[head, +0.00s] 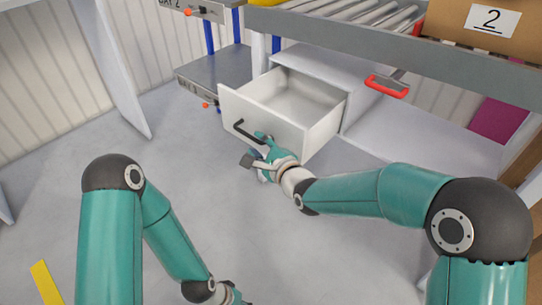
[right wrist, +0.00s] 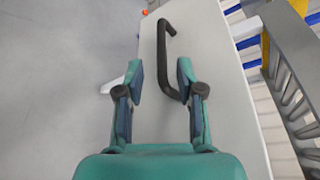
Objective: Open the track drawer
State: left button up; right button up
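The white track drawer (head: 265,122) stands pulled out from its white cabinet under the roller track, and its inside looks empty. Its black bar handle (head: 250,132) is on the front panel. It also shows in the right wrist view (right wrist: 161,55). My right gripper (head: 256,150) is at the right end of the handle. In the right wrist view its fingers (right wrist: 160,76) are apart, with one end of the handle close to the right finger; I cannot tell if they touch. My left gripper (head: 228,294) shows only in part at the bottom edge, its fingers cut off.
The roller track (head: 345,20) runs above the cabinet, with a cardboard box (head: 485,28) marked 2 at right. A red handle (head: 386,86) sticks out below the track's edge. Grey shelves (head: 215,72) stand left of the drawer. The floor before the drawer is clear.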

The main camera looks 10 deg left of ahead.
jog(key=v, duration=0.6)
jog(key=shift+d, duration=0.15)
jog(key=shift+s, duration=0.15)
jog(key=s+d+f+n+g+h+p, duration=0.1)
jog(key=s+d+f+n+g+h, duration=0.25)
jog(key=d+f, duration=0.55)
jog(key=s+d+f+n+g+h, duration=0.2)
jog(key=s+d+f+n, duration=0.15)
jog(key=f, duration=0.95)
jog(key=s+d+f+n+g+p, duration=0.1)
jog(key=s+d+f+n+g, duration=0.3)
jog(key=s, duration=0.6)
jog(key=s+d+f+n+g, duration=0.2)
jog(key=s+d+f+n, duration=0.15)
jog(key=s+f, duration=0.4)
notch_tip(320, 180, up, 39)
jog(key=p, duration=3.7)
jog(key=shift+s+d+p, duration=0.3)
jog(key=shift+s+p, duration=0.05)
jog(key=shift+s, duration=0.15)
jog(key=shift+f+h, duration=0.1)
jog(key=shift+h, duration=0.15)
